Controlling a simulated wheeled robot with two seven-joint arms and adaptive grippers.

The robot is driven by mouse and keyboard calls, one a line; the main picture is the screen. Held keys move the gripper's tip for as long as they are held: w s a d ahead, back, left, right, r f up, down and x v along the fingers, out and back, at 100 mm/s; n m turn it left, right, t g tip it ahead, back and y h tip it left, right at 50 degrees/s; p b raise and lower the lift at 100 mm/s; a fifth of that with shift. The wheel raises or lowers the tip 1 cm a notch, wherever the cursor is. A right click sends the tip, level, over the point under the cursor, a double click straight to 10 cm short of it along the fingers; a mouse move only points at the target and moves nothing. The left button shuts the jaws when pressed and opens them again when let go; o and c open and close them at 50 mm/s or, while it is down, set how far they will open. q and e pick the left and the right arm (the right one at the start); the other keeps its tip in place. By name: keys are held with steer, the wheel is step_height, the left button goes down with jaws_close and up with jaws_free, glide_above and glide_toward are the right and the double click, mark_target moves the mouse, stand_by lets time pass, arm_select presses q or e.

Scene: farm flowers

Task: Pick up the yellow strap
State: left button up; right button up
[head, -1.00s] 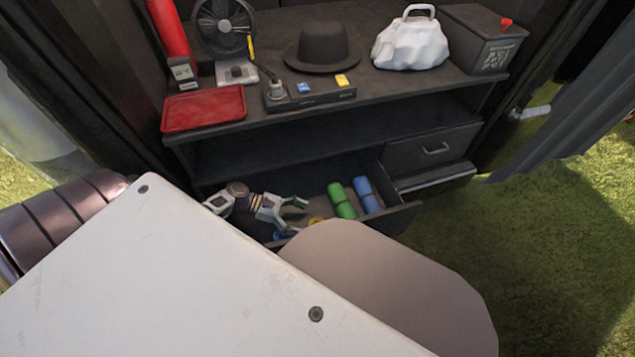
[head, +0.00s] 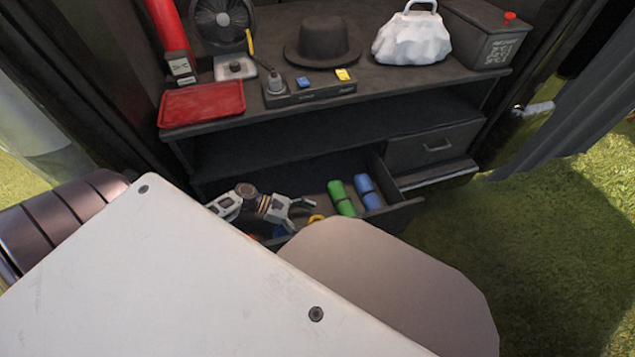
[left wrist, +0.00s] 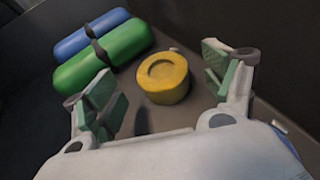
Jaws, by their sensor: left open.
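The yellow strap (left wrist: 165,77) is a round roll lying on the drawer floor. In the left wrist view it sits ahead of and between the two open fingers of my left gripper (left wrist: 165,90), not touching them as far as I can see. In the head view only a small part of the yellow strap (head: 316,219) shows beside the fingers. My left gripper (head: 298,214) is open and empty, low in the open drawer (head: 402,214). My right gripper is not in view.
A green roll (head: 341,198) and a blue roll (head: 368,192) lie side by side right of the strap in the head view. The drawer walls surround them. The shelf top above holds a red tray (head: 202,104), a hat (head: 322,42) and a white bag (head: 411,38).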

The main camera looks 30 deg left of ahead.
mark_target(318, 223)
arm_select(q)
steer(key=shift+w+d+f+b, duration=0.2)
steer(key=shift+d+f+b, duration=0.15)
steer(key=shift+d, duration=0.15)
steer(key=shift+b+x, duration=0.45)
steer(key=shift+x, duration=0.65)
steer(key=c, duration=1.2)
